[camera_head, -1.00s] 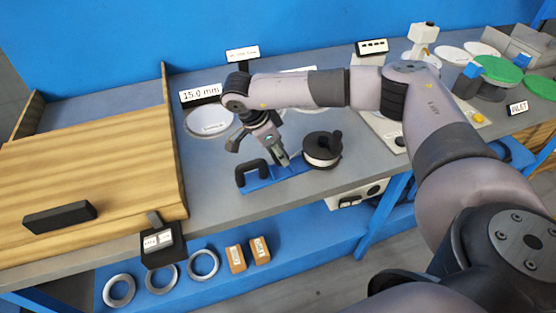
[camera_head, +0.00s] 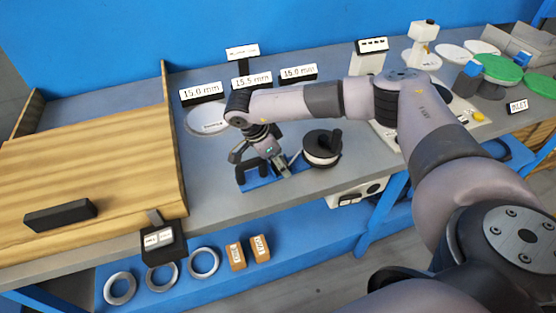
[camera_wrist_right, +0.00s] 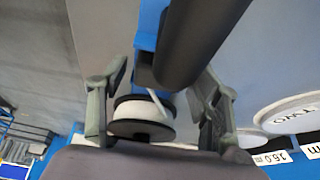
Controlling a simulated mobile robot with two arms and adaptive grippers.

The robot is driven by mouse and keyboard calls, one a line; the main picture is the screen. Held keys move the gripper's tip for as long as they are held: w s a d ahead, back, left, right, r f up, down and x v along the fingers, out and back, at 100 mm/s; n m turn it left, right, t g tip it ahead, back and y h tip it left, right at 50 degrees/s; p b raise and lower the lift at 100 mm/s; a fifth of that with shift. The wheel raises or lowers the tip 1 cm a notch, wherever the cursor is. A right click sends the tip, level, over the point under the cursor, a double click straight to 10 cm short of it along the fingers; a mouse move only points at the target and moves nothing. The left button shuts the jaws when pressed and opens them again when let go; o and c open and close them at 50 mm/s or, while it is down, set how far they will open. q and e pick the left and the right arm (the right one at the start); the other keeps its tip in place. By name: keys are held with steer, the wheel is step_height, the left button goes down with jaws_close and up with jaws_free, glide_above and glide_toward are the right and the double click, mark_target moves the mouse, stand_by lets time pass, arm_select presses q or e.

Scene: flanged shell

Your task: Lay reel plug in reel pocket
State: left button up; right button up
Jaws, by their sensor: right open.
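A black and white reel-shaped piece (camera_head: 321,150) with a black knob stands on the grey bench; I take it for the reel plug, though I cannot be sure. It also shows in the right wrist view (camera_wrist_right: 143,116), beyond the fingers. Left of it lies a blue base (camera_head: 262,181) with a black handle (camera_head: 239,172). My right gripper (camera_head: 270,166) is open, low over the blue base. In the right wrist view a thick black bar lies across the space between the open fingers (camera_wrist_right: 163,78); contact cannot be told. I cannot identify the reel pocket. My left gripper is out of view.
A wooden board (camera_head: 90,170) with a black handle covers the bench's left. Rings (camera_head: 204,262) and orange blocks (camera_head: 261,248) lie on the lower shelf. The front bench edge is close.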

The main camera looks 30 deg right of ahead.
steer(key=shift+r, duration=0.2)
steer(key=shift+w+a+r, duration=0.1)
steer(key=shift+r, duration=0.15)
steer(key=b+v, duration=0.2)
steer(key=v, duration=0.9)
steer(key=shift+r, duration=0.25)
steer(key=shift+f, duration=0.1)
